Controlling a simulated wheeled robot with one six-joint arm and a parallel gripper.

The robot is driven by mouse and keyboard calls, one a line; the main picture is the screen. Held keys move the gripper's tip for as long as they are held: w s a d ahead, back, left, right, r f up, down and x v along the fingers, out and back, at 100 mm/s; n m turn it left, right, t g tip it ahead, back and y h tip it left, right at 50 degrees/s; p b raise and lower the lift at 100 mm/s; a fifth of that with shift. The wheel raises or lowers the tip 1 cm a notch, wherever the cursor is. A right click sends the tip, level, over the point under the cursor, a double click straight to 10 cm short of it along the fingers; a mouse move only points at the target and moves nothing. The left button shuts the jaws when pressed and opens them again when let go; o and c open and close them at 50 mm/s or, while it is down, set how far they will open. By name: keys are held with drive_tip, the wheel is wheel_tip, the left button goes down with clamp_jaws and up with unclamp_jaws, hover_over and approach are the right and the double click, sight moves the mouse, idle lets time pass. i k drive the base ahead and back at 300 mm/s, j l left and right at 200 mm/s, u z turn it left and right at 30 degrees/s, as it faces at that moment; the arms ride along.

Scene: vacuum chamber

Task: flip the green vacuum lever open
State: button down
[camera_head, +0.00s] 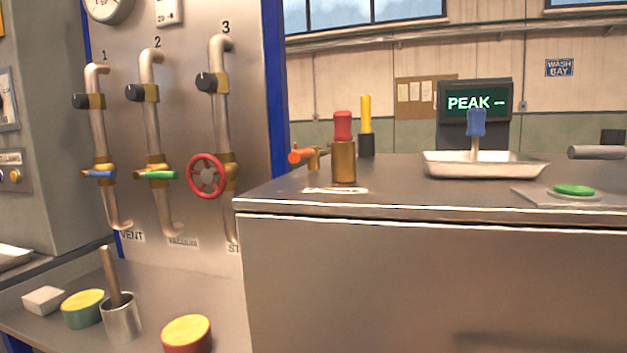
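The green lever (157,175) is on the brass valve of pipe 2 (150,125), on the grey panel at left. It lies about level, across the upright pipe. The label (182,241) below that pipe is small and seems to read vacuum. A black knob (134,92) sits higher on the same pipe. Nothing covers the lever. My gripper is not in view.
A blue lever (98,174) on pipe 1 is to the left, a red handwheel (206,177) on pipe 3 to the right. Below, a shelf (255,300) holds a metal cup (121,318) and round tins. A large metal cabinet (430,280) fills the right.

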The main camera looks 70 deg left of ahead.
sight(162, 175)
drive_tip(key=u, duration=2.45)
